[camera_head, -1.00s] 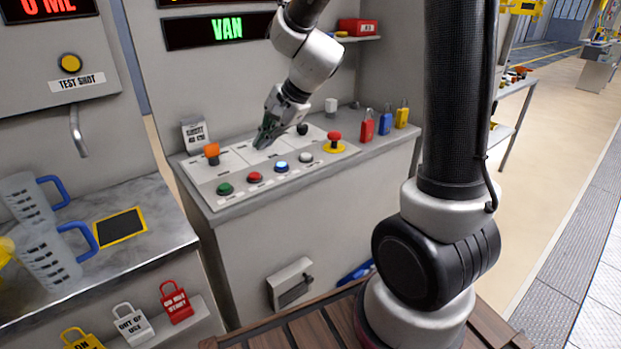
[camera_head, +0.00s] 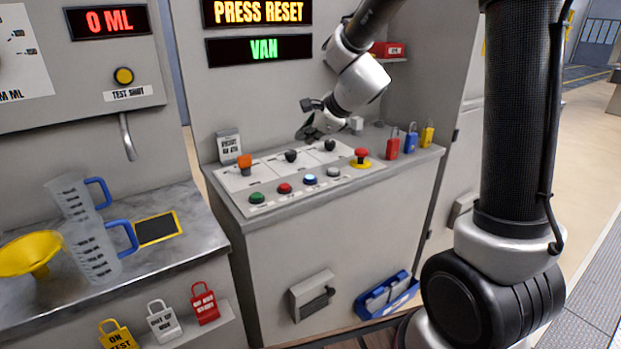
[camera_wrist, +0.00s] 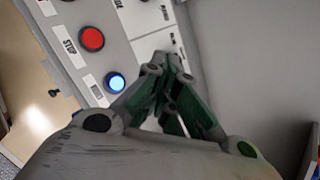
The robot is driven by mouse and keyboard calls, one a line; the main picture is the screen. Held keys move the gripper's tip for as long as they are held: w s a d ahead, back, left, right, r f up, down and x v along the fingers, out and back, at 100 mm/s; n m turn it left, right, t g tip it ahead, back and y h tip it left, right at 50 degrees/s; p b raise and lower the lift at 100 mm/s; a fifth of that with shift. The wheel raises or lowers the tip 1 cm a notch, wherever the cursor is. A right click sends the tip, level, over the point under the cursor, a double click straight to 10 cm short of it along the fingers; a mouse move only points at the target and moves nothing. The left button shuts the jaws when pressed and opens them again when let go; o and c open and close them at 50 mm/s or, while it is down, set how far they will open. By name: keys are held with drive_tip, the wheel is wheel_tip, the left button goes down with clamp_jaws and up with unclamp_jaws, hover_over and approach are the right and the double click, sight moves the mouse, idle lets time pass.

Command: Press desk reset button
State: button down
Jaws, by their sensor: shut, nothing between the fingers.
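The desk panel (camera_head: 232,182) carries a row of buttons along its front: green (camera_head: 257,198), red (camera_head: 285,188), a lit blue one (camera_head: 310,179) and a white one (camera_head: 334,171). The reset label is too small to read. In the wrist view, the red button (camera_wrist: 91,39) is beside a STOP label, and the blue button (camera_wrist: 114,83) glows left of my fingers. My gripper (camera_head: 306,133) is over the panel's back part, behind the button row and apart from the blue button. Its fingertips (camera_wrist: 157,62) are together and empty.
An orange knob (camera_head: 244,161), black knobs (camera_head: 291,155) and a red mushroom button (camera_head: 361,153) stand up from the panel. Padlocks (camera_head: 393,143) stand at right. The upper display (camera_head: 257,12) reads PRESS RESET; the green one (camera_head: 259,49) reads VAN.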

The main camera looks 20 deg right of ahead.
sight(307, 178)
drive_tip(key=shift+f, duration=4.4)
drive_tip(key=shift+f, duration=0.1)
drive_tip(key=shift+f, duration=0.25)
drive_tip(key=shift+f, duration=0.55)
drive_tip(key=shift+r, duration=0.95)
drive_tip(key=shift+r, duration=2.5)
